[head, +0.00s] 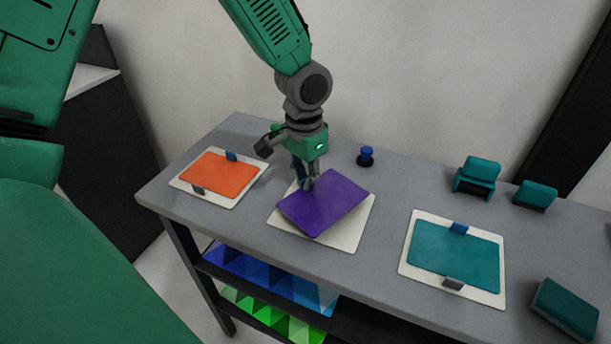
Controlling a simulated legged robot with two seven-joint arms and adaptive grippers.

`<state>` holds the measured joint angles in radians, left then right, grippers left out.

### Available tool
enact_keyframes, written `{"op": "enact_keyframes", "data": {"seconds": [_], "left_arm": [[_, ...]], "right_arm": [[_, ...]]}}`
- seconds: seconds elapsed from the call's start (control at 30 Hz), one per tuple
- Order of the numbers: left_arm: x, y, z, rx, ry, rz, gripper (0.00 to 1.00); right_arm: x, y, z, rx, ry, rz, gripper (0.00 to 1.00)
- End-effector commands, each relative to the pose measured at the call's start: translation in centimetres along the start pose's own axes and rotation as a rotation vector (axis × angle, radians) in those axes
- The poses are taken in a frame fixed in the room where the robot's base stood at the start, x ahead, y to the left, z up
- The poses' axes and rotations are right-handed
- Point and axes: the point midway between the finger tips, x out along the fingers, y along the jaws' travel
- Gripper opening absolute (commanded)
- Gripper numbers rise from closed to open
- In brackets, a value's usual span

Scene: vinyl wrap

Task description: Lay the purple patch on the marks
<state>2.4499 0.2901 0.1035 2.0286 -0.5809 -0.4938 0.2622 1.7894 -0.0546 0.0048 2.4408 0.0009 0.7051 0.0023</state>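The purple patch (330,205) lies over a white board (345,237) in the middle of the table. It is turned relative to the board, so white shows along its lower and right sides. My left gripper (307,183) reaches down from above to the patch's upper left edge. Its fingers are close together and look shut on that edge. Whether the patch is slightly raised or flat on the board is hard to tell. Marks on the board are not visible; the patch and gripper hide part of it. My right gripper is not in view.
An orange patch (222,173) on a white board lies to the left, a teal patch (455,255) on another to the right. A blue-topped knob (366,155) stands behind. Teal blocks (477,174) stand at the back right, another teal block (566,308) at the front right.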

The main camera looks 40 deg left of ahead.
Motion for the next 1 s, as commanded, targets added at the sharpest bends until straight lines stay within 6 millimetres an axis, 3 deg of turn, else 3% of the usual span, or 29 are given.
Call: {"op": "enact_keyframes", "data": {"seconds": [0.03,0.1,0.4,0.53,1.0], "left_arm": [[0.0,0.0,0.0,0.000,0.000,0.000,0.10],[0.0,0.0,0.0,0.000,0.000,0.000,0.26],[-0.1,-0.1,0.0,0.001,0.000,0.001,0.26],[-1.1,0.0,0.0,0.002,0.003,0.001,0.26],[-10.8,0.0,-0.1,0.001,0.004,0.002,0.26]], "right_arm": [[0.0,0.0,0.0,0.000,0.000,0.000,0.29],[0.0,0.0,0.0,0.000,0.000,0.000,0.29],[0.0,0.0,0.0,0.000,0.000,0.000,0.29],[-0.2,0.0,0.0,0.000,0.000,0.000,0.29],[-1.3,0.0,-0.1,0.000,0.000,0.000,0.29]]}}
